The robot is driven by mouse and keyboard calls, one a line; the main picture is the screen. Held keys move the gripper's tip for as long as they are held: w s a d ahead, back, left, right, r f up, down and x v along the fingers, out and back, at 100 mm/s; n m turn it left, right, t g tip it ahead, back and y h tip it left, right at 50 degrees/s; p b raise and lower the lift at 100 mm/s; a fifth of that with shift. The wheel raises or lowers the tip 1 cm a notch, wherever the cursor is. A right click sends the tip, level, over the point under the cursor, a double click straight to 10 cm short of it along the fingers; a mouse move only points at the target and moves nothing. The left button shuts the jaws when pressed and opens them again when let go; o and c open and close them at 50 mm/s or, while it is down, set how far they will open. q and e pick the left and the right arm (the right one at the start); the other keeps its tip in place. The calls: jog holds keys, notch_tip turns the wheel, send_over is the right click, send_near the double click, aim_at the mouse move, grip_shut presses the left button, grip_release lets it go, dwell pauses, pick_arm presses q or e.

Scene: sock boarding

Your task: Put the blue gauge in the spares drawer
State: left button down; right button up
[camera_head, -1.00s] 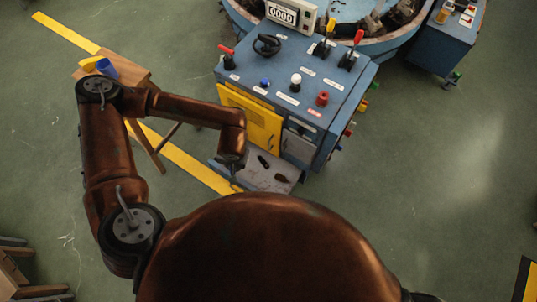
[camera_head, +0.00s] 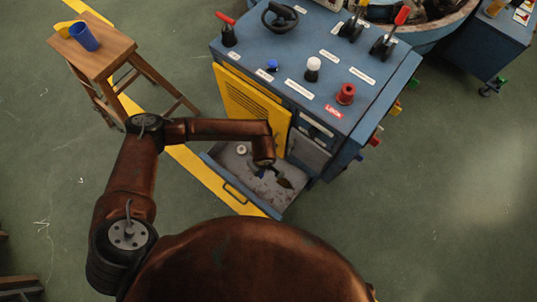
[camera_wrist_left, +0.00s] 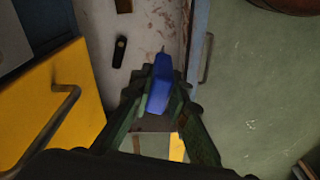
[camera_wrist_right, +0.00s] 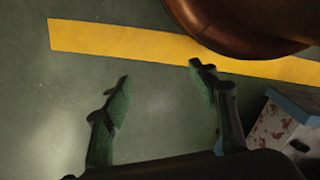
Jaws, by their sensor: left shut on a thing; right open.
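My left gripper (camera_wrist_left: 160,92) is shut on the blue gauge (camera_wrist_left: 159,88), a blue body with a thin pointed tip. In the left wrist view it is above the open drawer (camera_wrist_left: 142,28), near the drawer's front wall. In the head view, my left arm ends over the pulled-out grey drawer (camera_head: 276,207) below the console; the gauge is hard to make out there. A white round item (camera_head: 241,149) and a dark item (camera_head: 285,183) lie inside the drawer. My right gripper (camera_wrist_right: 158,78) is open and empty above the green floor.
The blue console (camera_head: 300,60) with levers and knobs stands behind the drawer. An open yellow door (camera_head: 250,105) is beside it. A wooden stool (camera_head: 105,55) with a blue cup (camera_head: 83,36) and a yellow item (camera_head: 65,30) stands left.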

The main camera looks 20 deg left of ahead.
notch_tip(320, 180, up, 6)
jog(key=b, duration=0.3)
pick_arm(q)
notch_tip(320, 180, down, 19)
jog(key=n+b, duration=0.3)
jog(key=b, duration=0.2)
jog(key=shift+w+d, duration=0.3)
jog(key=shift+d, duration=0.05)
pick_arm(e)
jog(key=w+a+f+t+y, duration=0.2)
jog(key=w+a+f+t, duration=0.2)
jog(key=w+a+f, duration=0.2)
notch_tip(320, 180, down, 3)
jog(key=w, duration=0.2)
jog(key=shift+w+a+r, duration=0.15)
jog(key=shift+w+r, duration=0.05)
jog(key=shift+w, duration=0.1)
pick_arm(q)
jog(key=shift+f+b, duration=0.2)
jog(key=shift+b, duration=0.1)
jog(key=c, duration=1.8)
grip_release()
jog(key=shift+c, duration=0.2)
pick_arm(e)
jog(key=shift+f, duration=0.1)
